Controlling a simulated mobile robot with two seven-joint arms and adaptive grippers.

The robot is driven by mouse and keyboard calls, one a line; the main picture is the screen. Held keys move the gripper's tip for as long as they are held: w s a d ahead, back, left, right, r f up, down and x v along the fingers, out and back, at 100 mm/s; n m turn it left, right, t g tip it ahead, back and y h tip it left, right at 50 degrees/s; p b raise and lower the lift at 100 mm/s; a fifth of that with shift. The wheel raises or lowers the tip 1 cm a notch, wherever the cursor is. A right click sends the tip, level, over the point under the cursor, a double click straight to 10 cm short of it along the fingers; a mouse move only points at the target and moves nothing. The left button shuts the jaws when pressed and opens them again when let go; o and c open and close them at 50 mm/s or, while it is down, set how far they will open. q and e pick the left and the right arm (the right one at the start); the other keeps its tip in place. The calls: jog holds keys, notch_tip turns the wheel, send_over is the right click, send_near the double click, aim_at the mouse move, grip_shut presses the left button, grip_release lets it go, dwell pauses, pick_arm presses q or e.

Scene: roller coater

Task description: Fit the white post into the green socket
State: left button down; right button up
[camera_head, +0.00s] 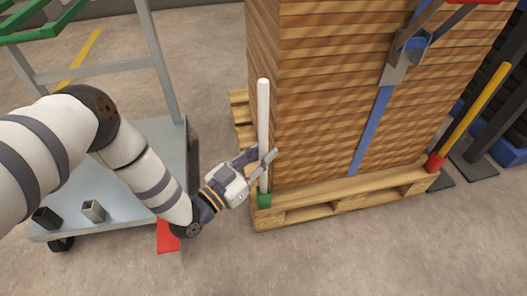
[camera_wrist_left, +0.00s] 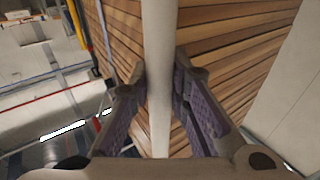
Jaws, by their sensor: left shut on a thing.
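The white post (camera_head: 263,120) stands close to upright at the left front corner of a pallet stacked with wooden boards. Its lower end meets the green socket (camera_head: 264,200); I cannot tell how deep it sits. My left gripper (camera_head: 266,160) is shut on the post at its lower part, a little above the socket. In the left wrist view the post (camera_wrist_left: 158,60) runs between the two purple-padded fingers (camera_wrist_left: 160,95). The socket is not seen there. My right gripper is not in view.
The board stack (camera_head: 340,90) on its wooden pallet (camera_head: 340,205) stands right beside the post, with a blue strap (camera_head: 372,130) on it. A yellow post (camera_head: 475,110) stands in a red socket (camera_head: 435,162) at the right. A grey cart (camera_head: 120,225) is at the left. The front floor is clear.

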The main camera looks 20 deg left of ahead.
pick_arm(q)
jog(key=shift+f+b, duration=0.3)
jog(key=shift+f, duration=0.25)
jog(key=c, duration=1.4)
grip_release()
jog(key=shift+c, duration=0.2)
jog(key=v, duration=1.2)
jog(key=shift+r, duration=0.1)
